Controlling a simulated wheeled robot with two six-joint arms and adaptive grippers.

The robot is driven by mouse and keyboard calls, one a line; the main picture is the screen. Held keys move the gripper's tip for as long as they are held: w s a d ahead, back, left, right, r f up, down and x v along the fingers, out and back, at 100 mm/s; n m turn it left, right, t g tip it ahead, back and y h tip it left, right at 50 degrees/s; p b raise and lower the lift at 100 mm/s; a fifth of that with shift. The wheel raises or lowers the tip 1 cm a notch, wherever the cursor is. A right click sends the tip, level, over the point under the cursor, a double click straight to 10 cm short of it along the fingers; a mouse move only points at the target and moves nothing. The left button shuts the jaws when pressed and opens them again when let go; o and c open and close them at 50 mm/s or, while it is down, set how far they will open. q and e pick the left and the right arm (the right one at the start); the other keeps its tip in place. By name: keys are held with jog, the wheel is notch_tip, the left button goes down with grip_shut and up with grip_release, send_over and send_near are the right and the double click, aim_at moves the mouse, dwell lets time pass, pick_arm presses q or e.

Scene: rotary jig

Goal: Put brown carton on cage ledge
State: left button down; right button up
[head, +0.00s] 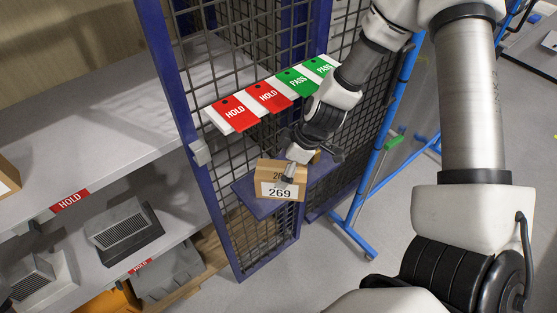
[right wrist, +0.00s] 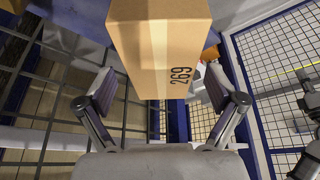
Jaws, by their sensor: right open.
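The brown carton (head: 268,171), with a white label reading 269, sits upright on the small blue cage ledge (head: 247,196) at the centre of the head view. My right gripper (head: 311,164) reaches down to the carton from the upper right and partly covers it. In the right wrist view the carton (right wrist: 160,45) stands between the two spread fingers (right wrist: 160,92), with a visible gap on each side. The right gripper is open. My left gripper is not in view.
The wire cage (head: 228,70) with blue posts stands behind the ledge. Red HOLD and green PASS tags (head: 267,97) hang on a white strip above the carton. Grey shelves (head: 90,110) with vented boxes are at left. A blue frame (head: 373,150) stands at right.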

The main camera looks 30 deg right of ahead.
jog(key=p+v, duration=0.7)
jog(key=p, duration=0.2)
jog(key=shift+r+p, duration=0.35)
jog(key=shift+r, duration=0.05)
jog(key=shift+s+d, duration=0.1)
jog(key=shift+s, duration=0.05)
jog(key=s+a+f+m+g+h, duration=0.1)
jog(key=s+a+f+m, duration=0.2)
jog(key=s, duration=0.6)
jog(key=s+a+f+m+g+h, duration=0.2)
jog(key=s+a+f+m, duration=0.1)
jog(key=s+f+m, duration=0.4)
notch_tip(320, 180, down, 2)
jog(key=shift+s+a+f, duration=0.1)
jog(key=shift+s+a, duration=0.3)
jog(key=shift+s, duration=0.6)
jog(key=shift+w, duration=0.1)
